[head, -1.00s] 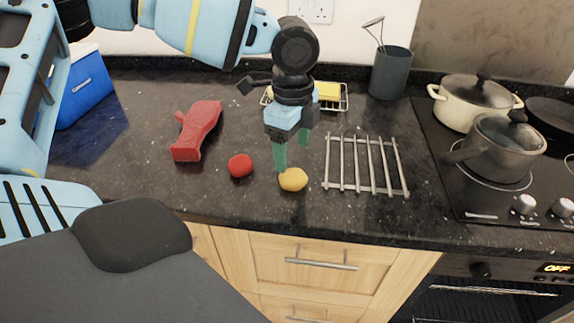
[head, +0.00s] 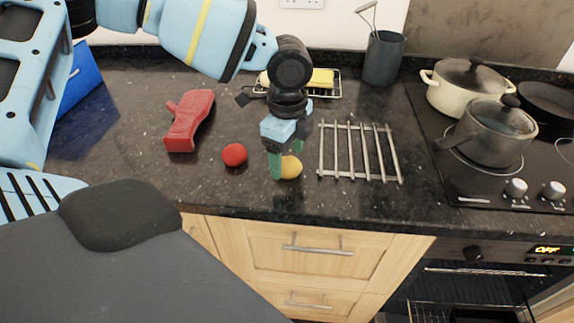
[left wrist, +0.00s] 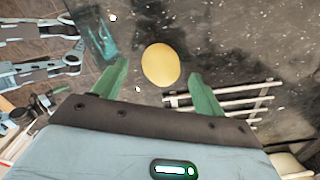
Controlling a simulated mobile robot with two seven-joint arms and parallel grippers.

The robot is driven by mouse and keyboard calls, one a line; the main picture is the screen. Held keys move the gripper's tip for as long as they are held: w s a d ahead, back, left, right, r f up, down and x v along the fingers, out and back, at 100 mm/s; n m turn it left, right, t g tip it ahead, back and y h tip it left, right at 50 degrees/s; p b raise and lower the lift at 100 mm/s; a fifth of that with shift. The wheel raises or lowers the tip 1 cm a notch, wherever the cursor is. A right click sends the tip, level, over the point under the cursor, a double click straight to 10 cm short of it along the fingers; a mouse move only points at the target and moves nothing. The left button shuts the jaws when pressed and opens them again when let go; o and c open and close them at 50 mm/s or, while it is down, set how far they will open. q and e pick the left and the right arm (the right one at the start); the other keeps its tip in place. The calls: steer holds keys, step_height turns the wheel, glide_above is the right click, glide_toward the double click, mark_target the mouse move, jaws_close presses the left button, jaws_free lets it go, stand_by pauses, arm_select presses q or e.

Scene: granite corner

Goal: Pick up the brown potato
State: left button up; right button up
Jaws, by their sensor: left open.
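The potato (head: 291,168) looks yellow-brown, round and smooth, and lies on the dark granite counter. My left gripper (head: 284,165) points down over it with green fingers apart. One finger stands in front of the potato's left side in the head view and hides part of it. In the left wrist view the potato (left wrist: 160,65) shows between and just beyond the two open fingertips (left wrist: 160,72). Nothing is held. I cannot tell whether a finger touches it. My right gripper is not in view.
A red round item (head: 235,155) lies left of the potato, and a red object (head: 189,121) lies farther left. A metal rack (head: 359,152) is close on the right. Behind stand a yellow sponge in a wire holder (head: 322,77) and a grey utensil pot (head: 384,58). Pans (head: 492,131) stand on the hob.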

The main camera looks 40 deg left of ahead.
mark_target(287, 159)
arm_select(q)
steer(key=shift+f, duration=1.4)
steer(key=c, duration=1.1)
step_height(287, 159, up, 10)
steer(key=shift+r, duration=0.1)
